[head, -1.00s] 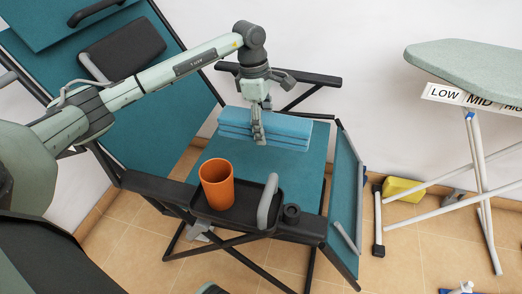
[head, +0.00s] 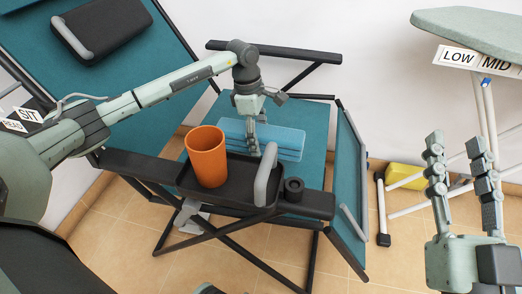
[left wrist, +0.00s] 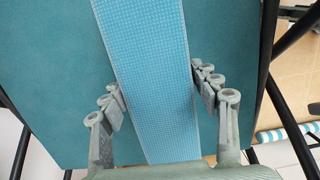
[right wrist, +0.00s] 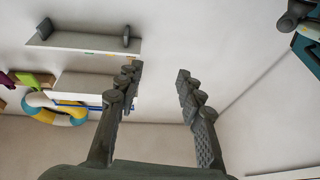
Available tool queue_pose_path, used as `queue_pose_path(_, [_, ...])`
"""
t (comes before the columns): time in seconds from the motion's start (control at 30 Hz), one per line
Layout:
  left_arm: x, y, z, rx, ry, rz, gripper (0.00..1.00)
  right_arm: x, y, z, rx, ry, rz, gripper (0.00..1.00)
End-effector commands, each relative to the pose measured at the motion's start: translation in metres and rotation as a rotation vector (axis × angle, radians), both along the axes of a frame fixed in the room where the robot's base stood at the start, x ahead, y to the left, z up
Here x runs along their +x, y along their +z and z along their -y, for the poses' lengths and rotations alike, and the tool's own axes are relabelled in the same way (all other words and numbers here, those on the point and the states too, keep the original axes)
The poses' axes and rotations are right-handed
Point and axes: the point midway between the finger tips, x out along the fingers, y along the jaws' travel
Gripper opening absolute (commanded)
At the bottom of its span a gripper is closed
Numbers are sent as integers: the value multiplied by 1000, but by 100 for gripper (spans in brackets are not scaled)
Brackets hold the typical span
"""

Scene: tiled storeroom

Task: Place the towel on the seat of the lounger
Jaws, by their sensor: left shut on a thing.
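The folded blue towel (head: 285,142) is over the teal seat (head: 313,177) of the lounger, behind the side tray. It shows as a long blue strip (left wrist: 145,70) against the teal fabric in the left wrist view. My left gripper (head: 254,147) points down and is shut on the towel, with one finger along each long side. I cannot tell whether the towel rests on the seat or hangs just above it. My right gripper (head: 456,145) is raised at the right, open and empty, away from the lounger.
An orange cup (head: 206,157) stands in the black side tray (head: 235,195), close to my left arm. A dark armrest (head: 275,50) runs behind the towel. An ironing board (head: 470,28) and a yellow box (head: 405,176) are at the right. A black cushion (head: 100,28) lies on the backrest.

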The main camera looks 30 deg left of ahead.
Motion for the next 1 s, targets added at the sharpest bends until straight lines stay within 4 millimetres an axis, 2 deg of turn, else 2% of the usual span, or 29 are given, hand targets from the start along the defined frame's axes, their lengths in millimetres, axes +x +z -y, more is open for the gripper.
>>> queue_pose_path(0.03, [0, -8, 0, 0, 1, -1, 26, -1, 2, 0, 7, 1, 14, 38])
queue_pose_path(0.27, [0, -27, 0, -1, 0, 0, 26, -2, 7, 2, 17, -3, 46, 38])
queue_pose_path(0.47, [0, -54, 0, 0, 2, 0, 26, -3, 13, 4, 33, -7, 94, 38])
queue_pose_path(0.87, [1, -58, 0, 1, 0, 3, 26, -6, 17, 5, 42, -9, 122, 38])
queue_pose_path(0.9, [0, -58, 0, 0, 0, 2, 66, -6, 19, 5, 44, -9, 127, 38])
queue_pose_path(1.0, [0, -58, 0, 0, 0, 2, 79, -6, 19, 5, 44, -9, 128, 38])
